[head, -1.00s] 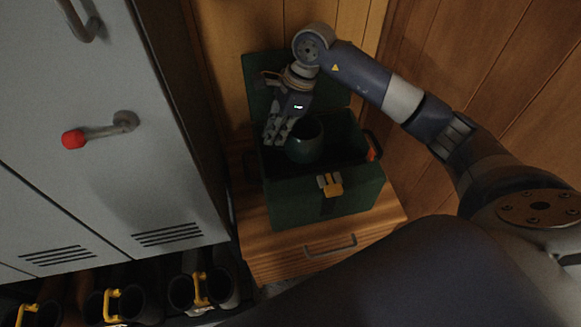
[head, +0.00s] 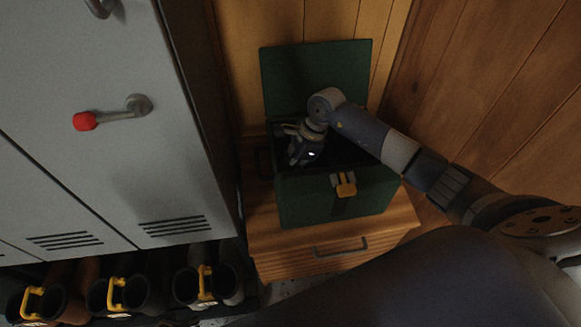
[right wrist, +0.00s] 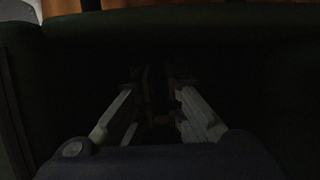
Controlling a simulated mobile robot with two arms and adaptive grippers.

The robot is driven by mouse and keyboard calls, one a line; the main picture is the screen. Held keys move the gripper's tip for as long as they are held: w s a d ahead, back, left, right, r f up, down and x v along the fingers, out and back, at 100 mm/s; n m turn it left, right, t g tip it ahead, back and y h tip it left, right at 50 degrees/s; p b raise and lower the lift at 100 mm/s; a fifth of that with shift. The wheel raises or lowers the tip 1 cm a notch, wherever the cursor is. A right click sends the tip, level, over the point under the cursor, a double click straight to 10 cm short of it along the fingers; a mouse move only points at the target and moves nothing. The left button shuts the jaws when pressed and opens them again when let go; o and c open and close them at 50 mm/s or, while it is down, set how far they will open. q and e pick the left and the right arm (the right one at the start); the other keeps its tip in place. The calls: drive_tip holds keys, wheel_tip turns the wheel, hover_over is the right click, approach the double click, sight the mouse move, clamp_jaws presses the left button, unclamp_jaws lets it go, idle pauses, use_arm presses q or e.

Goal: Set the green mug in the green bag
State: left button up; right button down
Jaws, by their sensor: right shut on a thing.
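The green bag (head: 305,203) is a boxy dark-green case with its lid (head: 316,72) raised against the wall and a yellow latch on its front. My right gripper (head: 297,160) reaches down through the open top, inside the walls, towards the left side. In the right wrist view its two fingers (right wrist: 158,100) point into the very dark interior. The green mug cannot be made out now; the gripper, the front wall and the shadow hide it. The gripper is shut on it, but whether the mug touches the bag's floor cannot be told. My left gripper is out of view.
The bag stands on a wooden drawer cabinet (head: 285,245) with a bar handle. A grey locker (head: 120,170) with a red-tipped handle (head: 85,121) is close on the left. Several dark boots with yellow loops (head: 205,285) stand below it. Wood-panelled walls close off the back and right.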

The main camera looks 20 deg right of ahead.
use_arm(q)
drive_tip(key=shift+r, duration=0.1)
use_arm(e)
drive_tip(key=shift+r, duration=0.1)
drive_tip(key=c, duration=1.7)
unclamp_jaws()
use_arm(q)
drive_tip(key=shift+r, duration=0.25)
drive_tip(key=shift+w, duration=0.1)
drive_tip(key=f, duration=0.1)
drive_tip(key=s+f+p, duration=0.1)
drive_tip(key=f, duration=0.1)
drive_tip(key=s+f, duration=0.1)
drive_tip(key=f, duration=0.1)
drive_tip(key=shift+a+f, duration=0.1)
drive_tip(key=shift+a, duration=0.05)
use_arm(e)
drive_tip(key=v, duration=1.2)
